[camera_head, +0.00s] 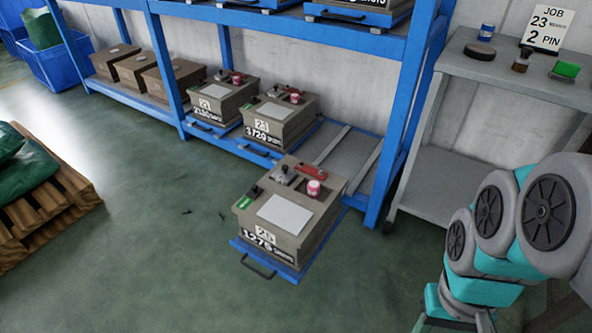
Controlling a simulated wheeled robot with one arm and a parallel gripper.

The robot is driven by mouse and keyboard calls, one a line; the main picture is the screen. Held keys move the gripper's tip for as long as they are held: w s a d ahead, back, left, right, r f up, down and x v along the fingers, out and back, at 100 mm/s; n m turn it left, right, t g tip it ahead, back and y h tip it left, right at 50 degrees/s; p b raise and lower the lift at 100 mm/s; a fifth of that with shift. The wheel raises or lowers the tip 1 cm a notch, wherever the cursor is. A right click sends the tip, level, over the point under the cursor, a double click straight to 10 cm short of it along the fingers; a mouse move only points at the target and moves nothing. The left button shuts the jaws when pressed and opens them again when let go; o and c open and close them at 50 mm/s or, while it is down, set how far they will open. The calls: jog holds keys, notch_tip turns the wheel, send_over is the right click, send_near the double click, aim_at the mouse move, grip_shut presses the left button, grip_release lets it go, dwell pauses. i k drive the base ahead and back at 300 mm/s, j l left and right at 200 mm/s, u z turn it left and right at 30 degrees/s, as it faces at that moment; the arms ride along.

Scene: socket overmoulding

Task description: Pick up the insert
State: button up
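No part can be identified for certain as the insert. A grey-brown mould box (285,225) sits on a blue pull-out tray (262,262) that juts from the rack. On its top are a pale flat plate (285,215), a pink-and-white jar (314,188), a red item (311,171), a small metal fitting (283,175) and a green-tipped item (245,202). Two similar boxes, one labelled 23 (279,118) and one further left (222,98), stand on the rack behind. My arm shows at the right; my gripper's fingers are not visible.
A blue rack (411,95) stands behind, with brown boxes (130,68) on its lower left. A grey bench (455,65) at the right holds a sign (547,28) reading JOB 23, 2 PIN. A pallet (40,215) lies left. Green floor (150,235) between is mostly clear.

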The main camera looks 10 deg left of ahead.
aim_at(284, 176)
jog(key=i+j+z, duration=0.1)
jog(key=j, duration=0.2)
jog(key=i+j+z, duration=0.2)
jog(key=j, duration=0.45)
jog(key=i+j+z, duration=0.1)
jog(key=j, duration=0.25)
jog(key=i, duration=0.1)
